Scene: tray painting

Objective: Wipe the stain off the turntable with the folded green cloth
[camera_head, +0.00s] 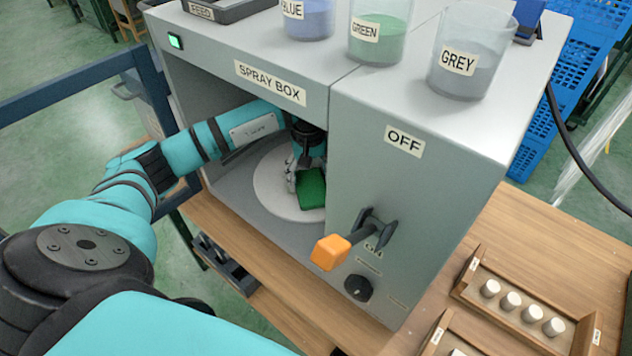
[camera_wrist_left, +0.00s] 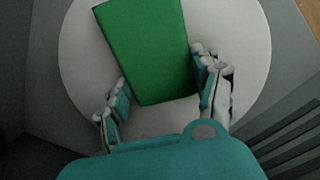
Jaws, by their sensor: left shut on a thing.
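The folded green cloth (camera_head: 312,188) is inside the spray box, over the pale round turntable (camera_head: 268,186). My left gripper (camera_head: 297,180) reaches into the box opening and is shut on the cloth. In the left wrist view the green cloth (camera_wrist_left: 146,48) sits between the two fingers of the gripper (camera_wrist_left: 163,92), over the turntable (camera_wrist_left: 84,62). I cannot tell whether the cloth presses on the turntable or hovers just above it. No stain shows on the visible parts of the turntable; the cloth and gripper hide the rest. My right gripper is not in view.
The grey spray box (camera_head: 440,205) surrounds the left arm at its opening. An orange-handled lever (camera_head: 330,252) sticks out from its front. Paint cups, including the grey one (camera_head: 470,62), stand on top. A wooden tray (camera_head: 530,318) with several white pieces lies at the lower right.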

